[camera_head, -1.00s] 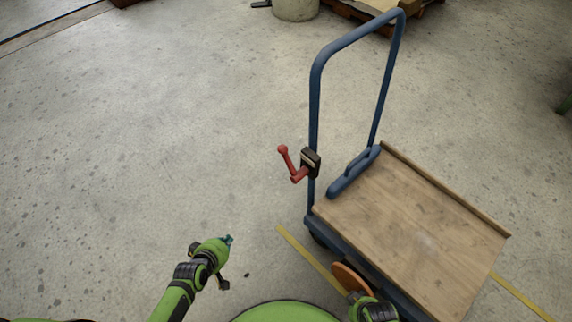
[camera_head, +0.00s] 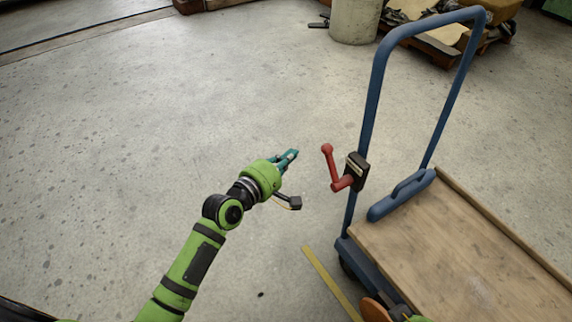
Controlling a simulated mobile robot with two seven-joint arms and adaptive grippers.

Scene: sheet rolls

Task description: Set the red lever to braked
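The red lever (camera_head: 331,167) sits on a dark box (camera_head: 354,172) fixed to the left upright of the blue cart handle (camera_head: 375,95). Its arm points up and slightly left, ending in a round knob. My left gripper (camera_head: 290,158) is just left of the lever at about knob height in the picture, with a visible gap between them. Its teal fingers point toward the upper right and hold nothing that I can see. Their opening is too small to judge.
The cart's wooden deck (camera_head: 455,255) fills the lower right. A yellow floor line (camera_head: 330,282) runs beside the cart. A pale cylinder (camera_head: 355,20) and a loaded pallet (camera_head: 440,45) stand at the back. The concrete floor to the left is clear.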

